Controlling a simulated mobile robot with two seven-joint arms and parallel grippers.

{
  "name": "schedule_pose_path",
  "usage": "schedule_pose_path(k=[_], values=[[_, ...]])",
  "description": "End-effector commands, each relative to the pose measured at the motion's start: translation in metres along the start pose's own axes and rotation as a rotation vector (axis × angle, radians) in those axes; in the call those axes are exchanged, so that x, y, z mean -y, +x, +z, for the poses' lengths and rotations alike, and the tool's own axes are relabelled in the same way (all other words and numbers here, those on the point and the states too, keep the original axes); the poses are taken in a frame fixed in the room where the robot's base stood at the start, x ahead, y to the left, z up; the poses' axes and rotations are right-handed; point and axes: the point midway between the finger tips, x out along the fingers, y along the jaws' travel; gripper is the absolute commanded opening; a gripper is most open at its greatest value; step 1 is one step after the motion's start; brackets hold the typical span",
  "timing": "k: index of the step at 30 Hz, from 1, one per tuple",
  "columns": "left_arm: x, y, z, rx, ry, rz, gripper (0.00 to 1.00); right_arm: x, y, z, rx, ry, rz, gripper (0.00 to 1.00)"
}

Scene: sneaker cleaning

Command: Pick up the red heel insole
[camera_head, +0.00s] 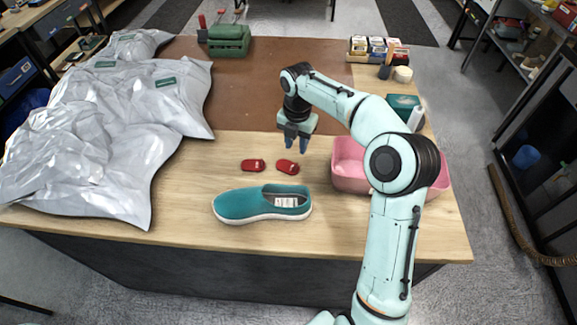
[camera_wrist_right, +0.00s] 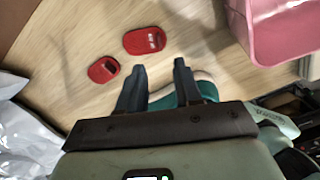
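Two small red insoles lie flat on the light wooden table, side by side behind the teal sneaker (camera_head: 240,204). The left one (camera_head: 253,165) is near the sneaker's middle; the right one (camera_head: 288,166) is closer to the pink bin. In the right wrist view, the insole with pale print (camera_wrist_right: 145,40) and the one with a dark mark (camera_wrist_right: 103,69) lie beyond the fingertips. My right gripper (camera_head: 292,145) is open and empty, fingers down, above and slightly behind the right insole. The sneaker shows partly behind the fingers in the wrist view (camera_wrist_right: 205,90). My left gripper is out of view.
A pink bin (camera_head: 349,164) stands right of the insoles, beneath my right forearm. Silver-grey bags (camera_head: 90,150) cover the table's left side. A green toolbox (camera_head: 229,42) stands at the back. Small boxes (camera_head: 376,47) stand back right. The brown mat (camera_head: 260,90) has clear space.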

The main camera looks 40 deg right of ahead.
Motion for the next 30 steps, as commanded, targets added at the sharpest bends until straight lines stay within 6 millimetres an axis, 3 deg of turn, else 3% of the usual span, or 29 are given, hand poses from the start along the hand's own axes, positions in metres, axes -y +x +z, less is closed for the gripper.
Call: schedule_pose_path(k=[3, 11, 20, 29, 30], values=[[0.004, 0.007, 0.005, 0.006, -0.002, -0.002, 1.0, 0.001, 0.025, 0.0, -0.003, 0.0, -0.003, 0.34], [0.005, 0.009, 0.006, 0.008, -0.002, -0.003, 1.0, 0.0, 0.044, 0.0, -0.001, 0.0, 0.0, 0.34], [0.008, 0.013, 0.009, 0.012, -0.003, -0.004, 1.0, 0.001, 0.086, 0.0, -0.002, 0.0, -0.001, 0.34], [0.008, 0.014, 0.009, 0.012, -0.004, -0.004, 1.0, 0.0, 0.091, 0.001, 0.001, 0.002, 0.002, 0.34], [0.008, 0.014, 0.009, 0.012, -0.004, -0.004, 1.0, 0.0, 0.091, 0.001, 0.001, 0.001, 0.002, 0.28]])
